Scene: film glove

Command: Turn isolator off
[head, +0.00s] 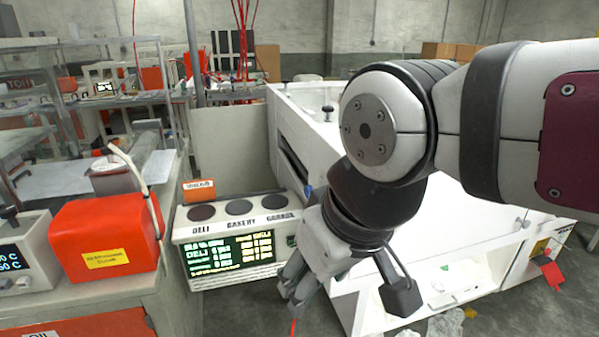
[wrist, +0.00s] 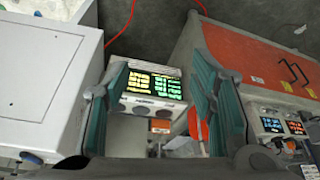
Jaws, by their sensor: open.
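I cannot pick out the isolator with certainty. A yellow plate (head: 540,247) with a red flap or handle (head: 551,272) is on the right end of the white cabinet, small in the head view; whether it is the isolator or how it is set cannot be told. My gripper (head: 294,300) points down in front of the cabinet, far left of that plate and near the right end of the lit DELI/BAKERY/GARAGE panel (head: 232,250). In the wrist view my gripper (wrist: 160,90) is open and empty, with the lit panel (wrist: 156,83) showing between its fingers.
A red-orange box (head: 105,238) with a yellow label stands on the left bench beside a display unit (head: 22,255). The white cabinet (head: 300,130) fills the middle, behind my arm. Metal shelves (head: 25,110) stand at the left. Bare floor shows at the lower right.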

